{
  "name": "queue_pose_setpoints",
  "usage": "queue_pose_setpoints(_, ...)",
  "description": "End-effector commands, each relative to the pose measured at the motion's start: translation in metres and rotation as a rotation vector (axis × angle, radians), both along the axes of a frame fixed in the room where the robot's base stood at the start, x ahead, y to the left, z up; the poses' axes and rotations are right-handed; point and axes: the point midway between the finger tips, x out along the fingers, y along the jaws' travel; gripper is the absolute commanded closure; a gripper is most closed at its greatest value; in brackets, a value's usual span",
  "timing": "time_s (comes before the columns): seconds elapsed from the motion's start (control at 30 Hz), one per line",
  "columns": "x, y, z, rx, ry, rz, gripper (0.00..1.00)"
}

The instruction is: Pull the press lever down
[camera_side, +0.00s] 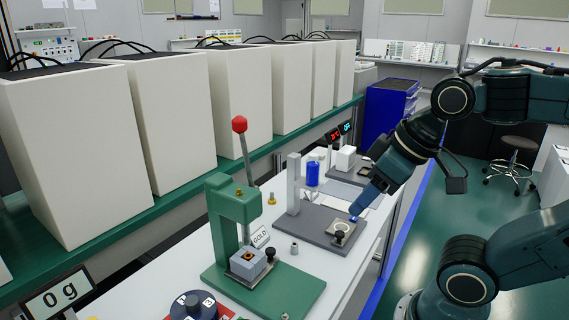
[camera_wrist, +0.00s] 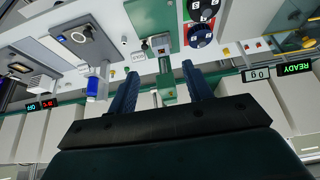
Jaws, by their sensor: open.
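The green press (camera_side: 232,208) stands on a green base plate on the white bench in the side view. Its grey lever (camera_side: 246,158) rises nearly upright, tipped by a red ball knob (camera_side: 239,124). A small grey block sits under the press head. My gripper (camera_side: 355,214) is to the right of the press, apart from the lever, pointing down over the grey fixture plate. In the wrist view my gripper (camera_wrist: 160,66) is open, with nothing held between its two blue fingers. The press (camera_wrist: 167,88) shows in the gap between them, farther off; the red knob is not visible there.
A grey fixture (camera_side: 318,226) with a blue cylinder (camera_side: 312,174) stands beside the press. A GOLD sign (camera_side: 260,237) stands near the press base. A dark dial (camera_side: 194,305) and a 0 g display (camera_side: 56,294) are at the front. Large white cabinets (camera_side: 170,125) line the green shelf behind.

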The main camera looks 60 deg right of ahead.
Motion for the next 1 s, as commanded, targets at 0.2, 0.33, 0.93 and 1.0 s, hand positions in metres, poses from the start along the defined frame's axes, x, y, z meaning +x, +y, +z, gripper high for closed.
queue_pose_setpoints(0.2,0.0,0.0,0.0,0.0,0.0,0.0,0.54)
queue_pose_setpoints(0.33,0.002,0.0,0.002,0.0,-0.001,-0.001,0.79)
queue_pose_setpoints(0.93,0.109,-0.012,0.09,0.014,-0.01,-0.06,1.0)
queue_pose_setpoints(1.0,0.127,-0.015,0.102,0.016,-0.013,-0.071,1.0)
